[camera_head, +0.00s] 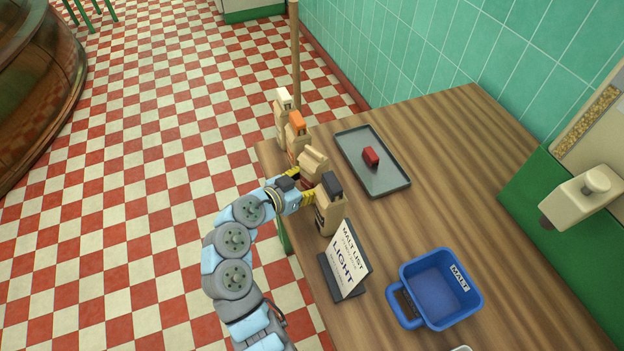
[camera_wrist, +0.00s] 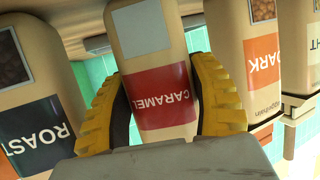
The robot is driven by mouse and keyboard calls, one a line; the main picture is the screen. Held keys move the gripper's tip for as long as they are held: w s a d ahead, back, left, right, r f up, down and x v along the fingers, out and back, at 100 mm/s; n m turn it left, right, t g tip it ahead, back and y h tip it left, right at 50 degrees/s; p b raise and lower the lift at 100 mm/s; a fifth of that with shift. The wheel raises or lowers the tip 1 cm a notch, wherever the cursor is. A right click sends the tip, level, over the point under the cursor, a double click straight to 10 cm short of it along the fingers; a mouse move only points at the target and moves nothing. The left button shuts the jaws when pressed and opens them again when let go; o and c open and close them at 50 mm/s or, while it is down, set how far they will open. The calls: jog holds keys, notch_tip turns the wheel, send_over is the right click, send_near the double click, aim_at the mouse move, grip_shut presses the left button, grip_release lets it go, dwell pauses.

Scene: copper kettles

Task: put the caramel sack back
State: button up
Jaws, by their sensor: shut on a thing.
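The caramel sack (camera_head: 314,163) is tan with a red label and stands in the row of sacks at the table's left edge. In the wrist view the caramel sack (camera_wrist: 160,95) is between my gripper's yellow fingers (camera_wrist: 168,100), which are shut on its sides. In the head view my gripper (camera_head: 301,186) reaches the row from the floor side. I cannot tell whether the sack's base rests on the table.
The roast sack (camera_head: 330,212) and dark sack (camera_wrist: 264,65) flank it closely; a white-topped sack (camera_head: 283,120) ends the row. A malt sign (camera_head: 348,262), blue malt bin (camera_head: 438,290) and grey tray (camera_head: 385,178) with a red block (camera_head: 371,156) are on the table (camera_head: 440,190). The table's middle is clear.

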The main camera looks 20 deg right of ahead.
jog(key=shift+f, duration=0.15)
jog(key=o, duration=1)
jog(key=shift+c, duration=0.2)
